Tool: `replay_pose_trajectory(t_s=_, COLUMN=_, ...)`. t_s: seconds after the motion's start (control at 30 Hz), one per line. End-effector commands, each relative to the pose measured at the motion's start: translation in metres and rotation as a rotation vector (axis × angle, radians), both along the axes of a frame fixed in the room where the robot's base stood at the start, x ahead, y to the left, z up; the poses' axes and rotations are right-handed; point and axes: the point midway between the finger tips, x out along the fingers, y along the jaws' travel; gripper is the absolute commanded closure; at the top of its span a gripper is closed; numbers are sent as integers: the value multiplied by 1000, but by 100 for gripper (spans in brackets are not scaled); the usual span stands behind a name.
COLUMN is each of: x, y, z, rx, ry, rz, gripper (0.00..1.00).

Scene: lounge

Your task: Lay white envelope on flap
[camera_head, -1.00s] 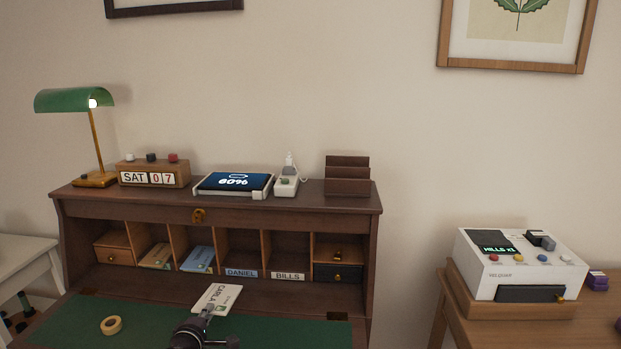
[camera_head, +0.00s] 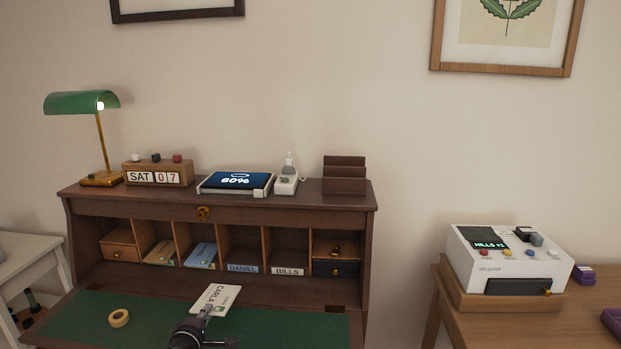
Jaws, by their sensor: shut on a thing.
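The flap (camera_head: 270,326) is open and has a green writing surface with dark wood edges. My gripper (camera_head: 204,318) is shut on the envelope's near end, at the bottom of the view. The envelope's far end points up and to the right, toward the pigeonholes. The gripper hides part of the flap below it. I cannot tell exactly how high the envelope is over the flap.
A tape roll (camera_head: 119,318) lies on the flap's left. Pigeonholes behind hold a tan envelope (camera_head: 161,253) and a blue envelope (camera_head: 201,256); two are labelled DANIEL and BILLS. A lamp (camera_head: 82,103), calendar (camera_head: 158,173) and tablet (camera_head: 236,182) stand on top. The flap's right side is clear.

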Motion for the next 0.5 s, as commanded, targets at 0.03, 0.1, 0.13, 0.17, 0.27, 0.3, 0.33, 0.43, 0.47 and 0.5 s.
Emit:
replay_pose_trajectory(t_s=0.03, x=0, y=0, z=4, rx=0, ry=0, rz=0, gripper=100)
replay_pose_trajectory(t_s=0.1, x=0, y=0, z=10, rx=0, ry=0, rz=0, gripper=100)
replay_pose_trajectory(t_s=0.13, x=0, y=0, z=12, rx=0, ry=0, rz=0, gripper=100)
replay_pose_trajectory(t_s=0.17, x=0, y=0, z=14, rx=0, ry=0, rz=1, gripper=100)
replay_pose_trajectory(t_s=0.27, x=0, y=1, z=20, rx=0, ry=0, rz=1, gripper=100)
replay_pose_trajectory(t_s=0.3, x=0, y=1, z=24, rx=0, ry=0, rz=1, gripper=100)
replay_pose_trajectory(t_s=0.33, x=-1, y=1, z=28, rx=0, ry=0, rz=1, gripper=100)
replay_pose_trajectory(t_s=0.43, x=-1, y=1, z=39, rx=0, ry=0, rz=1, gripper=100)
replay_pose_trajectory(t_s=0.47, x=-1, y=1, z=45, rx=0, ry=0, rz=1, gripper=100)
replay_pose_trajectory(t_s=0.5, x=-1, y=1, z=51, rx=0, ry=0, rz=1, gripper=100)
